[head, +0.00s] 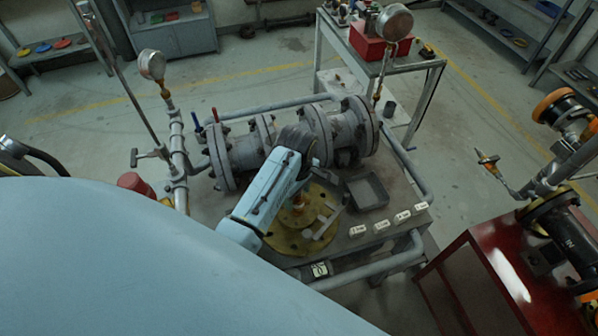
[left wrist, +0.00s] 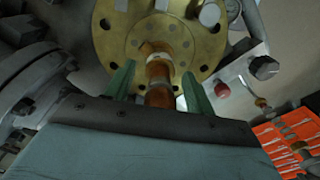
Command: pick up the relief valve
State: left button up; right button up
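The relief valve, a copper-coloured fitting (left wrist: 159,82), stands out from a round brass flange (left wrist: 190,62) in the left wrist view. In the head view the flange (head: 283,241) lies on the bench and the valve (head: 299,200) is partly hidden by my left arm. My left gripper (left wrist: 158,90) is open, with one green finger on each side of the valve. Narrow gaps show between fingers and valve, so they look apart. The gripper's body covers the valve's near end in the wrist view. My right gripper is in neither view.
Behind the valve a grey flanged pipe assembly (head: 246,152) crosses the bench. A pressure gauge (head: 152,64) rises at the left. A dark tray (head: 367,192) and white labels (head: 381,226) lie right of the flange. A red cabinet (head: 470,285) stands at the right.

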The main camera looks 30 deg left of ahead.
pick_arm(q)
grip_shut()
jog(key=shift+w+r, duration=0.1)
jog(key=shift+r, duration=0.05)
